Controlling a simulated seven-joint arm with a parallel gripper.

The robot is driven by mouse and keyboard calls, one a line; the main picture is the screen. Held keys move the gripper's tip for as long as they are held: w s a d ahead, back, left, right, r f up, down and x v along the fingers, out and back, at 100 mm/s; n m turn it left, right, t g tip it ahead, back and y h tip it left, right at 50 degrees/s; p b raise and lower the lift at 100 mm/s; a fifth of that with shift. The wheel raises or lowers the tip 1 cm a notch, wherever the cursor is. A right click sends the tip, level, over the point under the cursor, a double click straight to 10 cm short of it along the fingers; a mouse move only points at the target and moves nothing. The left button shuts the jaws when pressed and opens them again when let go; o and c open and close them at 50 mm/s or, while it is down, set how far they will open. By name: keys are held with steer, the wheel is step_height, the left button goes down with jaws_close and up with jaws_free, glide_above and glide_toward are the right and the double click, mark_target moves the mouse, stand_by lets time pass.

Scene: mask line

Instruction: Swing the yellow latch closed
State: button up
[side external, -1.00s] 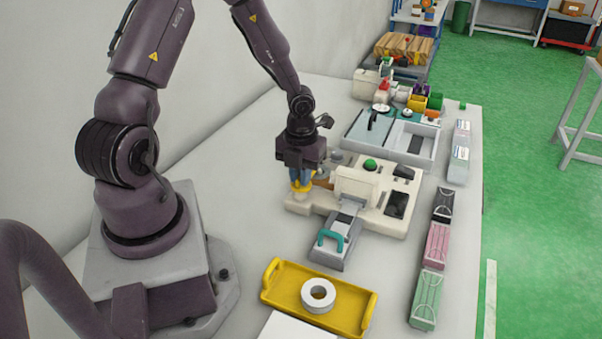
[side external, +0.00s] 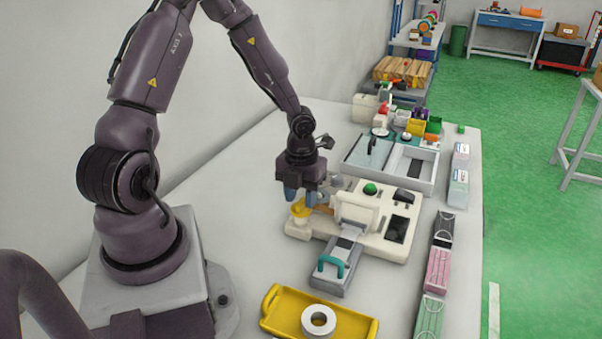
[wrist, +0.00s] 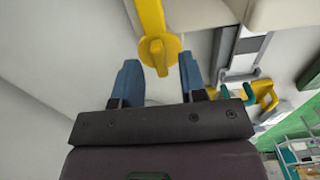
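The yellow latch (side external: 300,209) is at the left end of the cream machine (side external: 372,241). In the wrist view the latch (wrist: 151,18) shows as a yellow bar with a round knob, running toward the top of the picture. My gripper (side external: 301,200) is over the latch with its blue fingers spread apart. In the wrist view my gripper (wrist: 160,72) has one finger on each side of the knob, with visible gaps. Whether the latch is fully closed cannot be told, as the gripper partly hides it.
A grey slide with a teal handle (side external: 331,265) sticks out from the machine's front. A yellow tray (side external: 282,320) holds a white ring (side external: 318,320). Black, pink and green mask packs line the right edge. Bare table lies between my base and the machine.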

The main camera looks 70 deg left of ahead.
mark_target(301, 202)
step_height(301, 202, up, 12)
stand_by(0.3)
steer(key=s+d+r+n+t, duration=0.2)
steer(key=s+d+r+n, duration=0.3)
steer(key=n, duration=0.8)
steer(key=s+d+r+n+t, duration=0.3)
steer(key=s+d+r+n, duration=0.2)
steer(key=n, duration=0.9)
steer(key=d+r, duration=0.3)
steer(key=r, duration=0.1)
steer(key=shift+s+d+r+t, duration=0.15)
steer(key=shift+d+r+t, duration=0.15)
